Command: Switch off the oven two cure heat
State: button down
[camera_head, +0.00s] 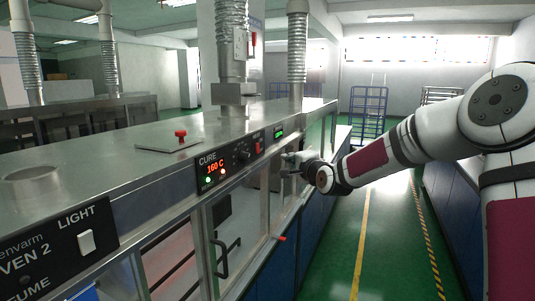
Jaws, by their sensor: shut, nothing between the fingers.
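The oven's cure panel (233,162) is black and set in the steel front. Its red display (214,165) reads about 160 C, with a small green light and a red light below it. To the right are a dark knob (244,156) and a red switch (258,146); I cannot tell the switch's position. The label "VEN 2" (22,262) shows at the lower left. My gripper (287,158) is shut and empty, just right of and slightly below the red switch. I cannot tell whether it touches the front; my wrist hides part of it.
A small green display (279,134) is right of the cure panel. A black door handle (226,257) juts out below. The green aisle floor (330,265) is open.

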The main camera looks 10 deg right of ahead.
jog(key=shift+w, duration=0.1)
send_near(258, 148)
jog(key=w+d+f, duration=0.2)
jog(key=w+d, duration=0.2)
jog(key=d, duration=0.1)
jog(key=shift+w+a, duration=1.5)
jog(key=shift+a, duration=0.25)
